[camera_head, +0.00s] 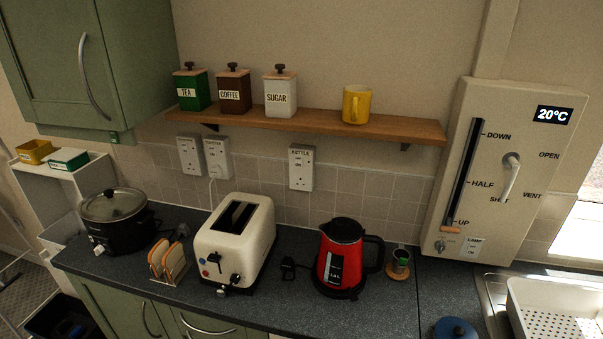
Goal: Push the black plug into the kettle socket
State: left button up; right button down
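A small black plug (288,266) lies on the dark worktop, between the cream toaster and the red kettle (339,262). The kettle stands upright on its black base, its handle to the right. The kettle socket (301,167) is a white wall plate labelled KETTLE, on the tiles below the shelf, above the plug. Nothing is plugged into its visible face. Neither of my grippers shows in the head view.
The toaster (236,241) stands left of the plug, with a toast rack (168,262) and slow cooker (115,218) farther left. A wooden shelf (330,124) overhangs the sockets. Worktop in front of the plug is clear.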

aim_at(288, 263)
jog(key=i+j, duration=0.1)
jog(key=j, duration=0.15)
jog(key=i+j, duration=0.1)
jog(key=j, duration=0.2)
jog(key=i+j, duration=0.1)
jog(key=j, duration=0.15)
jog(key=i+j+z, duration=0.15)
jog(key=j+z, duration=0.15)
jog(key=z, duration=1.3)
